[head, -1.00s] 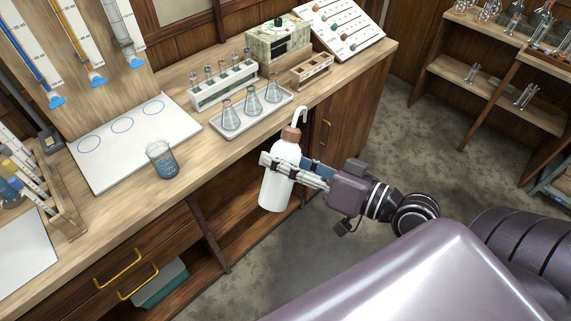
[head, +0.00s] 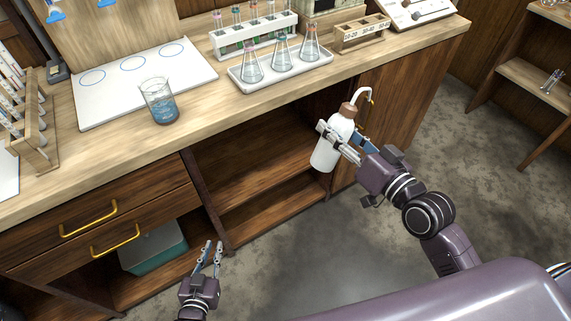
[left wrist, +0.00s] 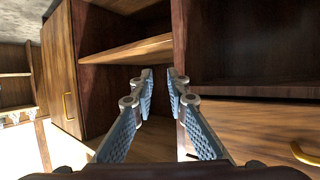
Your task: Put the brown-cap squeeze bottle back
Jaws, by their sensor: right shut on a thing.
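The white squeeze bottle (head: 325,155) with a brown cap and a pale bent spout is held upright with a slight tilt in the head view. My right gripper (head: 338,142) is shut around its upper body, in front of the bench's open cupboard. My left gripper (head: 211,256) is low at the bottom of the head view, apart from the bottle. Its two fingers are spread with nothing between them. In the left wrist view the left gripper (left wrist: 160,100) faces the cupboard's wooden shelves, fingers apart and empty.
The open shelves (head: 255,165) under the bench look empty. A teal box (head: 153,250) sits in the lower left compartment. On the bench stand a beaker (head: 159,103) of blue liquid, a tray of flasks (head: 237,76) and a labelled wooden rack (head: 362,36).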

